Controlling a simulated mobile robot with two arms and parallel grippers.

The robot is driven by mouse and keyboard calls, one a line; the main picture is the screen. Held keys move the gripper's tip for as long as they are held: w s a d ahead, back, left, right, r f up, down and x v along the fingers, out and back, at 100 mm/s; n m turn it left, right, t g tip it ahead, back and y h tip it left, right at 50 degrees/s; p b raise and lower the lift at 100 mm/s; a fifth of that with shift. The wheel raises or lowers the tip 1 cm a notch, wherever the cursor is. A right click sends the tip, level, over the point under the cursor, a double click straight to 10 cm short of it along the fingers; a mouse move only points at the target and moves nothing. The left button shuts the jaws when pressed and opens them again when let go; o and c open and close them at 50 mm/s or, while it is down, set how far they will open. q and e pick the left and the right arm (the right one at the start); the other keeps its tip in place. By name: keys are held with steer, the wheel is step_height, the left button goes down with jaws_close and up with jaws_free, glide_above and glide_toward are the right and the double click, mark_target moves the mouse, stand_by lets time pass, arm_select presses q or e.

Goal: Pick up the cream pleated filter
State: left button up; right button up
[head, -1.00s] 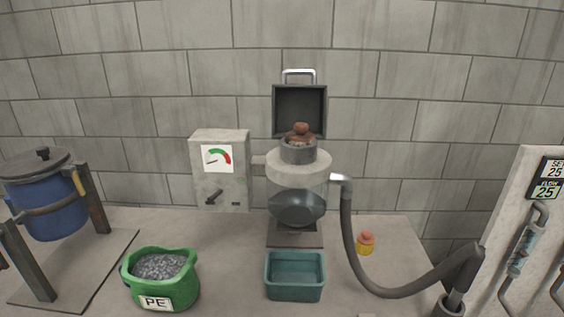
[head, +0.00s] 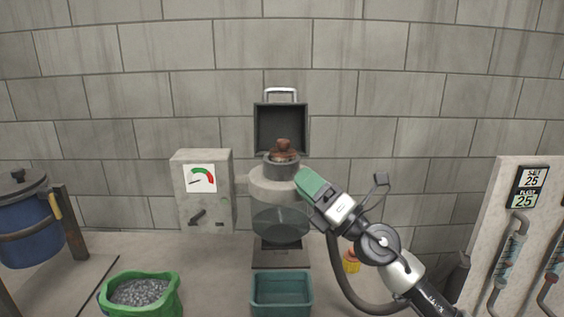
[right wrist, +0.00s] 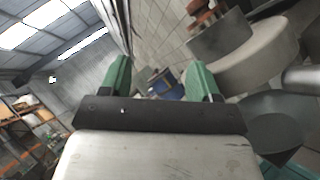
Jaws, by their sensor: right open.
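A brownish ribbed piece with a red-brown knob (head: 283,151), which may be the cream pleated filter, sits upright in the grey collar (head: 281,168) on top of the hopper. Only its upper part shows above the collar. In the right wrist view, red-brown parts (right wrist: 203,12) show at the top edge above the collar (right wrist: 220,36). My right gripper (head: 306,182) has green fingers and is just right of the collar, slightly lower in the picture. In the right wrist view its fingers (right wrist: 160,75) are apart with nothing between them. My left gripper is not in view.
The hopper's dark square lid (head: 281,128) stands open behind the collar. A yellow piece with an orange-red top (head: 351,262) is on the bench, beside the grey hose (head: 343,285). A teal bin (head: 282,295) stands below the hopper, with a green sack of pellets (head: 140,296) at left.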

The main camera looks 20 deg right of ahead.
mark_target(284, 141)
steer(key=w+d+r+n+g+h, duration=0.35)
steer(key=d+r+n, duration=0.2)
steer(key=n, duration=0.35)
steer(key=shift+g, duration=0.55)
steer(key=p+x, duration=0.1)
steer(key=x, duration=0.1)
steer(key=r+p+x, duration=0.1)
steer(key=x, duration=0.1)
steer(key=shift+w+a, duration=0.2)
steer(key=shift+a, duration=0.2)
steer(key=shift+w+a+f, duration=0.1)
steer(key=shift+w+a, duration=0.1)
steer(key=shift+w, duration=0.05)
steer(key=p+x, duration=0.2)
steer(key=x, duration=0.1)
steer(key=p+x, duration=0.1)
steer(key=shift+w+a+f, duration=0.15)
steer(key=shift+w+f, duration=0.2)
steer(key=shift+f, duration=0.05)
steer(key=shift+w+a+f, duration=0.15)
steer(key=shift+w+a, duration=0.1)
steer(key=shift+s+d, duration=0.15)
steer(key=c, duration=1)
